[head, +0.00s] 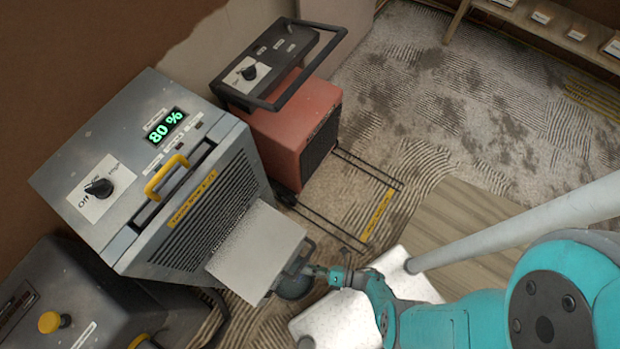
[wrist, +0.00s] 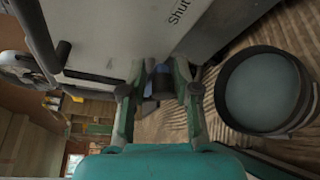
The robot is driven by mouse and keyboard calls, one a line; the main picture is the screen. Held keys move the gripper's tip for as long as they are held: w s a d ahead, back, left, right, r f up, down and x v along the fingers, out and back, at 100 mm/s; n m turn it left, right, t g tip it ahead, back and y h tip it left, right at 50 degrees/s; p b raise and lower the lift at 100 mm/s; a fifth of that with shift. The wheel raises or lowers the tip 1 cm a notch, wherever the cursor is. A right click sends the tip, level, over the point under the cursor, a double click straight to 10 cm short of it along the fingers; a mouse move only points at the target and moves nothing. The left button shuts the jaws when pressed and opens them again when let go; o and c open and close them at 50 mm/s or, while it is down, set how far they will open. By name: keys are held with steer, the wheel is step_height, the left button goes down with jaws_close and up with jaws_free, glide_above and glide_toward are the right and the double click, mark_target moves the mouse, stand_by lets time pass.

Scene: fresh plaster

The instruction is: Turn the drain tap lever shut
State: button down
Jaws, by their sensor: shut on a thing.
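The grey dehumidifier (head: 150,170) stands at left with a green 80 % display, and a pale box-like part (head: 257,250) juts from its lower front. In the wrist view a pale panel (wrist: 110,30) with a "Shut" label (wrist: 180,12) is close ahead. My gripper (wrist: 157,92) is shut on a small dark blue piece, the drain tap lever (wrist: 162,82), just below this panel. The fingers hide part of it, and I cannot tell its exact angle. In the head view my gripper (head: 312,271) is at the pale part's lower right corner, where the lever cannot be made out.
A round dark bucket (wrist: 221,92) with greyish liquid is right of my gripper in the wrist view. A red heater-like machine (head: 295,130) with a black frame stands behind the dehumidifier. Another grey machine (head: 75,300) is at lower left. The floor at upper right is mostly clear.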

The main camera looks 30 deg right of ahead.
steer(key=shift+f, duration=0.2)
steer(key=c, duration=1)
jaws_free()
steer(key=shift+r, duration=0.1)
